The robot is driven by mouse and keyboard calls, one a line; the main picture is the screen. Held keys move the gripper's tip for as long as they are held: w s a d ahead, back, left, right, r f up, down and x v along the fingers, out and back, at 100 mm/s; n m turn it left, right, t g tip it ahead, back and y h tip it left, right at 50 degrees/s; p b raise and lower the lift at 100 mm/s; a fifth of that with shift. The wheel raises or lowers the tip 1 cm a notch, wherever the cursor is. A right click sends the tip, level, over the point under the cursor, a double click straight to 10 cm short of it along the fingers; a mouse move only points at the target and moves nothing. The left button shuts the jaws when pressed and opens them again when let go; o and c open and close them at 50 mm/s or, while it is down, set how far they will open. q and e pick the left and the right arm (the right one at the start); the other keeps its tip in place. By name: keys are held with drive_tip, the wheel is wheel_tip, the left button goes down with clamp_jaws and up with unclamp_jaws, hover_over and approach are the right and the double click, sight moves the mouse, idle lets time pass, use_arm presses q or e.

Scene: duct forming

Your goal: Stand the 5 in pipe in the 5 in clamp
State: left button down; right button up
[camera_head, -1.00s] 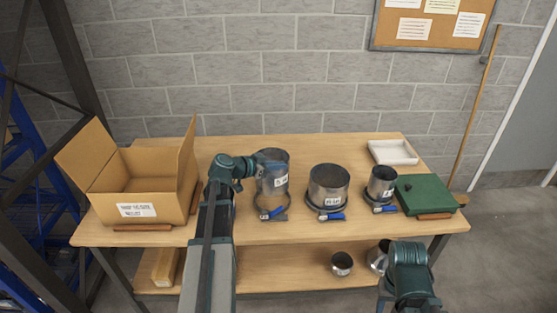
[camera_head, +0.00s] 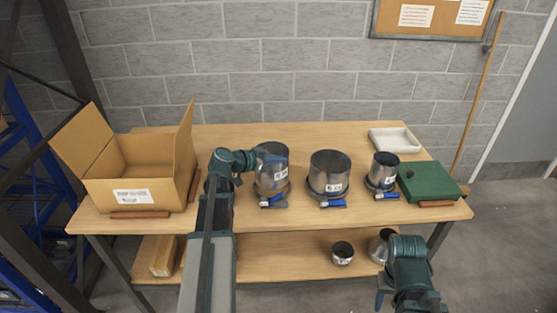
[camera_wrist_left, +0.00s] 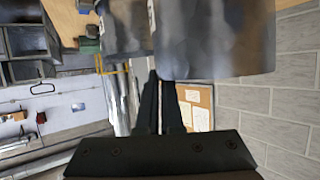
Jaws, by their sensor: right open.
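The 5 in pipe (camera_head: 272,171), a grey metal cylinder with a white label, is upright at the 5 in clamp (camera_head: 272,201), a dark ring with a blue lever on the table. Its lower end appears within the ring; whether it touches the bottom is hidden. My left gripper (camera_head: 262,158) is at the pipe's upper left rim. In the left wrist view its dark fingers (camera_wrist_left: 158,80) are close together at the edge of the pipe (camera_wrist_left: 220,38), shut on its wall. My right gripper (camera_head: 382,286) is low in front of the table, partly hidden by its arm, open and away from the clamps.
A wider pipe (camera_head: 329,172) and a narrower pipe (camera_head: 382,170) stand in clamps to the right. An open cardboard box (camera_head: 135,192) is at left. A green case (camera_head: 428,184) and white tray (camera_head: 395,140) are at right. Small pipes (camera_head: 342,253) lie on the lower shelf.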

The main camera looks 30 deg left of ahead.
sight(277, 170)
use_arm(q)
drive_tip(key=shift+f+b, duration=2.05)
drive_tip(key=shift+f, duration=0.25)
drive_tip(key=c, duration=1)
unclamp_jaws()
drive_tip(key=p+v, duration=0.5)
drive_tip(key=v, duration=0.9)
drive_tip(key=shift+d+f, duration=0.1)
drive_tip(key=shift+d, duration=0.05)
